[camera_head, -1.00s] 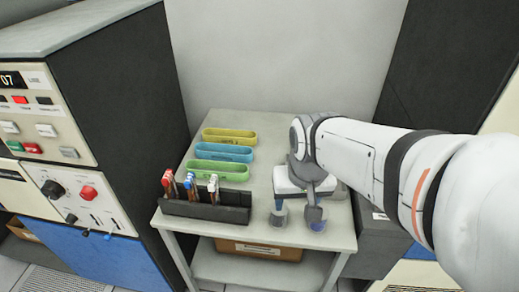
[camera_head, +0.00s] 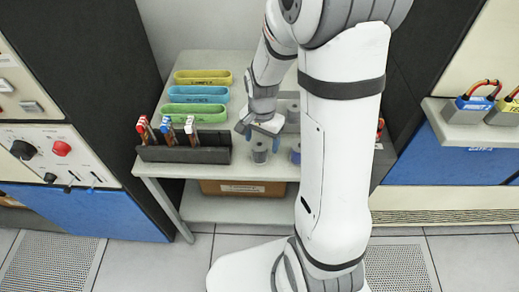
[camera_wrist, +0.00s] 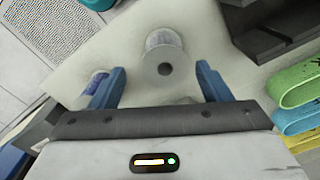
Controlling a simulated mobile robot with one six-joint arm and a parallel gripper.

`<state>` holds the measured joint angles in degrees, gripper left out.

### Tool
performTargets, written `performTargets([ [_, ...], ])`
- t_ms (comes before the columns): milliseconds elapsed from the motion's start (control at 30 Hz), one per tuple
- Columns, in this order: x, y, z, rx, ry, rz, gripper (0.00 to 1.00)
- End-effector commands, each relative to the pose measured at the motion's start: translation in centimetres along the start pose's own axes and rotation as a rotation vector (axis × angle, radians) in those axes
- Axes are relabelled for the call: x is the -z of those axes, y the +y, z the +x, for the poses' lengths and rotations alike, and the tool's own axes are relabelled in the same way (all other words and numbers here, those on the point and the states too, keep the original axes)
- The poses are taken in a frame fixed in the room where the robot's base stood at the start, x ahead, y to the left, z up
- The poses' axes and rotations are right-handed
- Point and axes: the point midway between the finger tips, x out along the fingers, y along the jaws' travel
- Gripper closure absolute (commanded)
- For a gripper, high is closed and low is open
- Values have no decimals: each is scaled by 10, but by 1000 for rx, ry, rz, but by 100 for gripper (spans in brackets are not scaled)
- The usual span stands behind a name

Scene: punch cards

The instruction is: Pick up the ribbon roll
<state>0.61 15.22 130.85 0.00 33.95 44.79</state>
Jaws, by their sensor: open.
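A grey ribbon roll (camera_head: 260,152) stands upright near the front of the small table, just right of the black rack. My gripper (camera_head: 258,130) is open and empty, just behind and above this roll. In the wrist view the roll (camera_wrist: 165,62), with a pale label on its side, shows between the two blue fingers of my gripper (camera_wrist: 160,78), and neither finger visibly touches it. A second roll (camera_head: 295,154) stands to its right, and it is partly hidden behind a finger in the wrist view (camera_wrist: 97,80). Another grey roll (camera_head: 293,111) stands farther back, partly hidden by my arm.
A black rack (camera_head: 185,154) with several colour-topped items stands to the left. Green (camera_head: 197,113), blue (camera_head: 198,95) and yellow (camera_head: 203,77) trays lie behind it. A cardboard box (camera_head: 243,188) is on the lower shelf. Cabinets flank the table.

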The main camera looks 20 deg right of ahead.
Motion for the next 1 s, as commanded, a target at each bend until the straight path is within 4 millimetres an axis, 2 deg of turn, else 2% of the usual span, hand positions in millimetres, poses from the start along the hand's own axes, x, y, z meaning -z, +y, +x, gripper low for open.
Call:
performTargets([
  [200,-2,-5,32,-3,-3,-1,29],
  [300,-2,-5,41,-1,-1,0,29],
  [600,-1,-5,44,1,1,0,30],
  [1000,-1,-5,44,0,0,0,63],
])
